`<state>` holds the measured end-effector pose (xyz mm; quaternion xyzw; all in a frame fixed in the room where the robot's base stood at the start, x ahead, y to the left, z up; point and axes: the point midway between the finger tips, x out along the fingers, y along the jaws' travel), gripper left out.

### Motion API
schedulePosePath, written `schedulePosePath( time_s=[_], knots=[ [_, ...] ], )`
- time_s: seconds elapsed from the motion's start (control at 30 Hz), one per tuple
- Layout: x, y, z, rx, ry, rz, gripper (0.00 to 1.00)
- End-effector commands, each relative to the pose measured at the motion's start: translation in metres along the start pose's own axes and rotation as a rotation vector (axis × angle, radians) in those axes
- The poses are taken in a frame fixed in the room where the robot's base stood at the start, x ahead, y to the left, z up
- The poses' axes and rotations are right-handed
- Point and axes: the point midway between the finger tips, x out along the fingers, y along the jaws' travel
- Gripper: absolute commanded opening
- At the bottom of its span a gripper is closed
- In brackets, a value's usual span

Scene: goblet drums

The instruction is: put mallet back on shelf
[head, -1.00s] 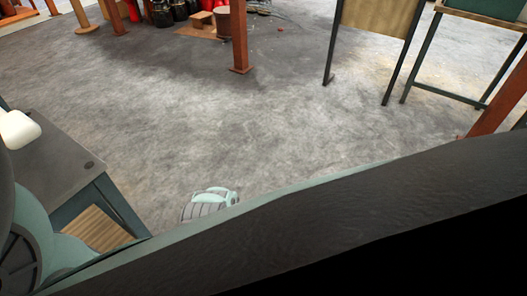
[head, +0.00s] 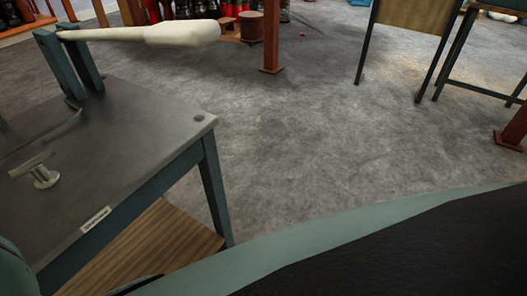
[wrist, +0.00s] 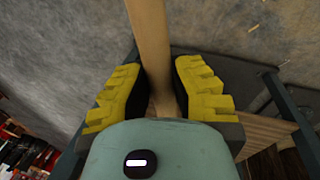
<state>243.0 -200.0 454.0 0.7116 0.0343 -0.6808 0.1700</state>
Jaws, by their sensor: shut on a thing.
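In the wrist view my gripper (wrist: 159,100), with stepped yellow pads, is shut on a tan wooden shaft, the mallet's handle (wrist: 152,40). The handle runs out past the top edge, so the mallet's head is out of view. The gripper and held mallet do not show in the head view. A workbench stands at left there, with a wooden lower shelf (head: 165,250) under its dark top (head: 120,135). Slatted wood (wrist: 258,132) also shows at the right of the wrist view, below the gripper and apart from it.
A pale club-shaped thing (head: 185,34) rests in a teal forked bracket (head: 68,65) on the bench. A pale T-shaped fitting (head: 38,170) stands on its top. A bench leg (head: 215,190) borders open grey floor (head: 300,140). A brown post (head: 271,40) stands farther back.

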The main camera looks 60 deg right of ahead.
Motion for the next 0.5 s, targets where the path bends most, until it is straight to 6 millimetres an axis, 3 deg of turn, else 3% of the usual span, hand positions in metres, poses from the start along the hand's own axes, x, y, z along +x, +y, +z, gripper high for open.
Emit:
schedulePosePath(
  time_s=[0.23, 0.5],
  knots=[
    [0.013, 0.0, -0.007, -0.003, 0.005, 0.002, 0.0],
    [0.026, 0.007, -0.036, -0.004, 0.007, 0.009, 0.0]
  ],
)
